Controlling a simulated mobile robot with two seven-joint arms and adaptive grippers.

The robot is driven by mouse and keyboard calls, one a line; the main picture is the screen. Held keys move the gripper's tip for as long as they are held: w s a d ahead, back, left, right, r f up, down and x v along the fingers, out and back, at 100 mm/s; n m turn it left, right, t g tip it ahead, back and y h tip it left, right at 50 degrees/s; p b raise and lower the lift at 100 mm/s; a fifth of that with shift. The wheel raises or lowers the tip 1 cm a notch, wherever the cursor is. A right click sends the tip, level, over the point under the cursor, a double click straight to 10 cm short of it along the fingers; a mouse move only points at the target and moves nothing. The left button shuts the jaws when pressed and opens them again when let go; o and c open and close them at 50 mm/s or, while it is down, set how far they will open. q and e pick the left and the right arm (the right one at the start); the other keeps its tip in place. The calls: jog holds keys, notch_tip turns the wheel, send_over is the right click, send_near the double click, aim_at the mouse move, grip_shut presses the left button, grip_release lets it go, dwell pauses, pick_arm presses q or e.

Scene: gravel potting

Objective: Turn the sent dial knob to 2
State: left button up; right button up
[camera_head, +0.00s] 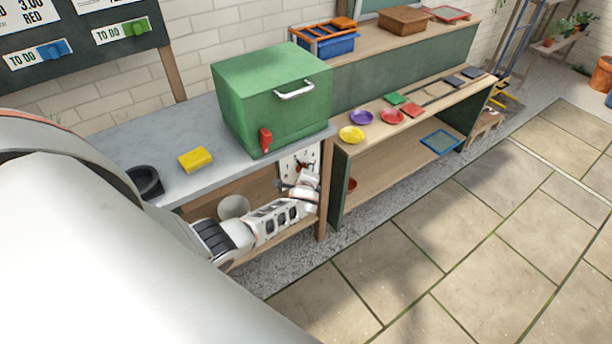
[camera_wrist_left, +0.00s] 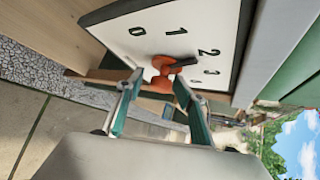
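The white dial panel (camera_head: 288,165) is upright under the near bench's right end, below a green box. In the left wrist view the panel (camera_wrist_left: 145,45) shows tilted numerals including 0, 1 and 2. Its orange-red knob (camera_wrist_left: 162,70) has a dark pointer tip directed to the right, roughly toward the 2. The exact setting is hard to tell. My left gripper (camera_head: 303,187) is at the panel; in the wrist view its fingers (camera_wrist_left: 158,77) stand apart on either side of the knob. The left finger looks clear of the knob; contact on the right is unclear. My right gripper is not in view.
The green box (camera_head: 275,95) with a red part stands on the grey bench top (camera_head: 180,120), with a yellow block (camera_head: 195,159) and black pot (camera_head: 146,181). A white pot (camera_head: 233,206) is below. The shelf unit's upright (camera_head: 340,185) stands right of the panel. Paved floor is clear.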

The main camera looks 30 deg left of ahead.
pick_arm(q)
jog(key=v, duration=1.2)
jog(key=shift+f, duration=0.1)
dwell(0.4)
jog(key=s+d+f+n+h, duration=0.3)
jog(key=s+d, duration=0.2)
jog(key=s, duration=0.2)
jog(key=s+d+f+n+h, duration=0.2)
jog(key=s+d+f, duration=0.25)
jog(key=s, duration=0.25)
jog(key=s+d+r+n+h, duration=0.3)
jog(key=s+d+n, duration=0.4)
jog(key=s, duration=0.4)
jog(key=shift+s+r, duration=0.15)
jog(key=shift+r, duration=0.35)
